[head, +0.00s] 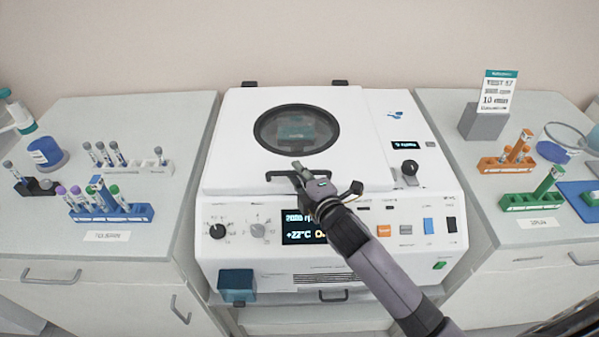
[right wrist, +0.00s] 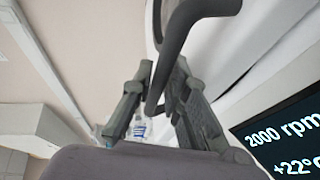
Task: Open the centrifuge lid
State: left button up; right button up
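The centrifuge (head: 215,232) is a white machine standing between two side counters. Its lid (head: 235,150) is down, with a round dark window (head: 297,130) in it. A black handle (head: 280,175) sits at the lid's front edge; the bar also shows close up in the right wrist view (right wrist: 180,35). My right gripper (head: 300,172) is at this handle. In the right wrist view its two fingers (right wrist: 163,75) close in on both sides of the bar, which runs between them. Exact finger contact is hard to see. My left gripper is not in view.
The front panel has a display (head: 305,228), knobs and switches. Tube racks stand on the left counter, including a blue one (head: 110,213). The right counter holds an orange rack (head: 500,164), a green rack (head: 530,203) and a sign (head: 497,92). A wall stands behind.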

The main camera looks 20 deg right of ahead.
grip_shut()
dwell(0.3)
jog(key=shift+r, duration=0.1)
